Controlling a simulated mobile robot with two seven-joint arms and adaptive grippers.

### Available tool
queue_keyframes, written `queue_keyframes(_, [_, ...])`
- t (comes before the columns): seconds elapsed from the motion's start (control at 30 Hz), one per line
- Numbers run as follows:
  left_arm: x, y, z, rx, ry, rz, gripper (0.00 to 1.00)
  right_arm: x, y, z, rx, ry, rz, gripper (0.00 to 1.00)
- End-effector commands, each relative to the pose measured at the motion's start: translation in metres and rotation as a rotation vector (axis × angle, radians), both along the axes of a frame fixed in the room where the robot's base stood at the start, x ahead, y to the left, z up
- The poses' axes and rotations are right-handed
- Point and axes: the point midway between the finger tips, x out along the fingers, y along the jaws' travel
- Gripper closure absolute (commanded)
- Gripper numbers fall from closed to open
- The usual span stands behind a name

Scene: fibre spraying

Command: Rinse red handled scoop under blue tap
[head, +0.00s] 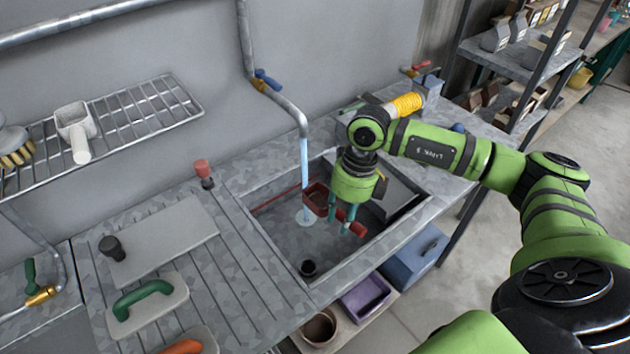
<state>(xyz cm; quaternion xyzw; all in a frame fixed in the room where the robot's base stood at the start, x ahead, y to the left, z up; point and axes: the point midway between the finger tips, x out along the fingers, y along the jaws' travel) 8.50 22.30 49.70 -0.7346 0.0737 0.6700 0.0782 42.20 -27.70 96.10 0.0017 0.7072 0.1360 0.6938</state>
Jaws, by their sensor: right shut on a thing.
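The blue-handled tap (266,80) is on the wall pipe above the metal sink (282,236). Blue-white water (304,170) runs from its spout down into the basin. My right gripper (347,229) points down over the sink and is shut on the red handle (357,229) of the scoop. The scoop's dark red head (318,200) is at the water stream, partly hidden by the gripper. I cannot tell how much water enters the scoop. My left gripper is not in view.
The drainboard (237,262) left of the sink holds a green-handled tool (146,301), a flat grey board (165,240) and a red-topped item (203,172). A wire rack (150,105) with a white scoop (77,130) hangs on the wall. Purple (365,298) and blue bins (415,256) sit below.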

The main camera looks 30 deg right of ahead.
Motion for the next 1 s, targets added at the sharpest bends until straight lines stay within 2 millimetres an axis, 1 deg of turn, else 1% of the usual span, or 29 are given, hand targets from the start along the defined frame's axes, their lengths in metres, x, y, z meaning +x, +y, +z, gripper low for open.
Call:
queue_keyframes(0.23, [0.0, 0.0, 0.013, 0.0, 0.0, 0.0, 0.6, -0.016, 0.005, 0.016, -0.001, 0.0, 0.001, 1.0])
queue_keyframes(0.6, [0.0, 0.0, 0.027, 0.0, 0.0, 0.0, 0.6, -0.042, 0.013, 0.037, -0.001, 0.0, 0.001, 1.0])
queue_keyframes(0.73, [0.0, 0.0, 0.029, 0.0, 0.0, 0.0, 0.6, -0.047, 0.015, 0.04, 0.0, 0.0, 0.0, 1.0])
queue_keyframes(1.0, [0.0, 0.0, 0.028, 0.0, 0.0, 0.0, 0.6, -0.047, 0.015, 0.04, 0.0, -0.001, 0.0, 1.0])
